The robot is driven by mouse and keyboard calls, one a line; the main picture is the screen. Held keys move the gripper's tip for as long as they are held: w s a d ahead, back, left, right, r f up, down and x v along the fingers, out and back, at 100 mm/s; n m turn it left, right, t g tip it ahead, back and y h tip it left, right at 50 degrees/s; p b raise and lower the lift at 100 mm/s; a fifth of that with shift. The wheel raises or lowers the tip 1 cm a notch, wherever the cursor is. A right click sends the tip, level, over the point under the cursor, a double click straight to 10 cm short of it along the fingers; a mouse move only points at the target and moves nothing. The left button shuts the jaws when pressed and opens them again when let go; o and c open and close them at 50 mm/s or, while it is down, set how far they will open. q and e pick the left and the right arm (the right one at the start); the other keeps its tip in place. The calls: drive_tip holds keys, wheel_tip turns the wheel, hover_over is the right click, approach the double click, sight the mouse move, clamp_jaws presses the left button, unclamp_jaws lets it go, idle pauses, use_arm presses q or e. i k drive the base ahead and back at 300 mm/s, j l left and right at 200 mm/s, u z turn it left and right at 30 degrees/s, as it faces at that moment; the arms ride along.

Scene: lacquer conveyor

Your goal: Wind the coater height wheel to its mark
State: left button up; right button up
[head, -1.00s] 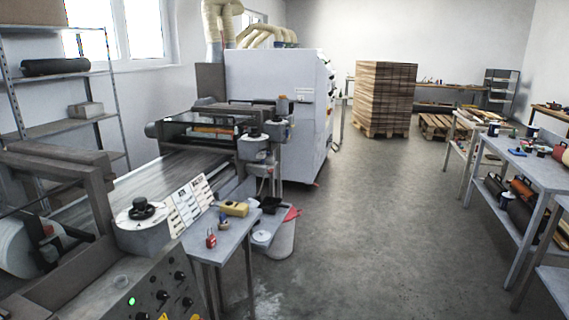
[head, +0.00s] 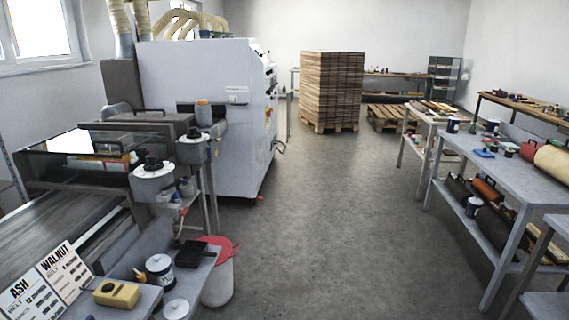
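The coater (head: 110,135) stands at the left over the conveyor. Two round wheels with white dial faces and black hubs sit on its near right side. One wheel (head: 153,172) is closer to me; the other wheel (head: 191,148) is just behind it to the right. I cannot tell which is the height wheel, and the marks on the dials are too small to read. A board (head: 48,279) with "ASH" and "WALNUT" columns stands at the lower left. Neither of my grippers is in view.
A small table (head: 142,304) in front holds a yellow device (head: 117,293), a tin (head: 160,269) and a black tray (head: 191,253). Grey floor (head: 330,220) is clear up to the right-hand bench (head: 505,165).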

sight(193, 134)
drive_tip(key=i+u, duration=0.1)
drive_tip(key=i, duration=0.5)
drive_tip(key=i+l+u, duration=0.1)
drive_tip(key=i, duration=0.5)
drive_tip(key=i+l+u, duration=0.1)
drive_tip(key=i, duration=0.5)
drive_tip(key=l, duration=0.1)
